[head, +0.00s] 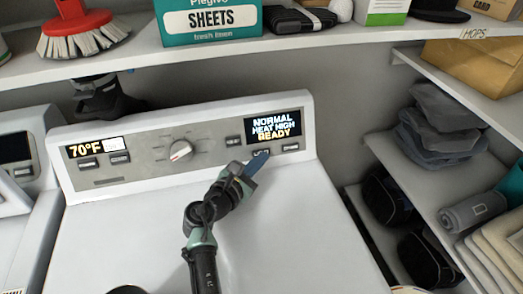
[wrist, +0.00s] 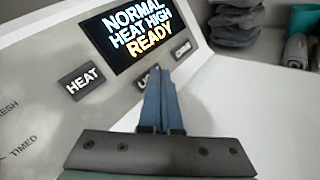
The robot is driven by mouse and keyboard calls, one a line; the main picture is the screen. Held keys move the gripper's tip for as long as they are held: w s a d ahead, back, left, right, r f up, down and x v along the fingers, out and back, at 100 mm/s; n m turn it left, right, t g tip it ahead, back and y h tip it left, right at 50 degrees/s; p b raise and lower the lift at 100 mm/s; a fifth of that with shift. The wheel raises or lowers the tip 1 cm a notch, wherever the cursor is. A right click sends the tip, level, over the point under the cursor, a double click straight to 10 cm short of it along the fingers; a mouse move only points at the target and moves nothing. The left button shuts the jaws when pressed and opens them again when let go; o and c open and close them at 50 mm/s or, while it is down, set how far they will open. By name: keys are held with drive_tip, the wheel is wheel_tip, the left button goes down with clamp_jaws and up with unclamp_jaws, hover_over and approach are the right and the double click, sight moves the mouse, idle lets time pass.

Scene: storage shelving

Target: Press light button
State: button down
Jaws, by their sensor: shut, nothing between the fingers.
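The dryer's control panel (head: 216,148) runs along the back of a white machine (head: 290,215). Its display (head: 273,129) reads NORMAL, HEAT HIGH, READY and shows large in the wrist view (wrist: 130,35). The light button (wrist: 148,78) lies below the display, between the HEAT button (wrist: 83,83) and another button (wrist: 181,48). Its label is partly hidden by my fingers. My gripper (head: 260,157) is shut and empty, with its blue fingertips (wrist: 158,75) at the light button. I cannot tell whether they touch it.
A shelf above holds a red brush (head: 75,20) and a teal SHEETS box (head: 208,18). Side shelves at right hold folded dark cloths (head: 440,120), a grey roll (head: 474,211) and dark bags. The machine's top is clear around my arm.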

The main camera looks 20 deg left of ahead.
drive_tip(key=shift+s+d+r+p, duration=0.25)
drive_tip(key=shift+s+p, duration=0.1)
drive_tip(key=shift+s+d+r+p, duration=0.3)
drive_tip(key=shift+s+r+p, duration=0.1)
drive_tip(key=shift+p, duration=0.45)
drive_tip(key=shift+s+d+r+p, duration=0.35)
drive_tip(key=shift+s+p, duration=0.15)
drive_tip(key=shift+p, duration=0.15)
drive_tip(key=shift+s+d+r+p, duration=0.2)
drive_tip(key=shift+s+d+p, duration=0.1)
drive_tip(key=shift+s+p, duration=0.25)
drive_tip(key=shift+s+d+r+p, duration=0.1)
drive_tip(key=shift+s+d+p, duration=0.2)
drive_tip(key=shift+s+p, duration=0.2)
drive_tip(key=shift+w, duration=0.1)
